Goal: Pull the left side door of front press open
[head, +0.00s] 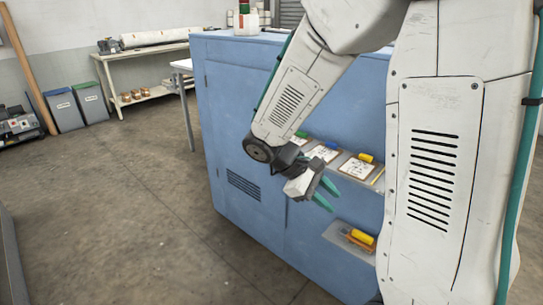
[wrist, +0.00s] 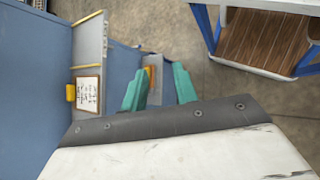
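The front press is a blue cabinet (head: 232,75) in the head view. Its left side door (head: 235,150), a panel with a slotted vent near the bottom, looks flush with the body. Part of the door's right side is hidden behind my arm, and I cannot make out a handle. My gripper (head: 326,193) has teal fingers and hangs in front of the press, right of the vent, by the shelves. In the wrist view my gripper (wrist: 159,88) is open, with nothing between its fingers. Blue press surface (wrist: 30,90) fills the left of that view.
A shelf (head: 358,176) with clipboards and a lower shelf (head: 335,236) with a yellow item stick out of the press near my gripper. A blue-framed cart with a wooden deck (wrist: 265,42) stands at the wrist view's upper right. Floor left of the press is clear.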

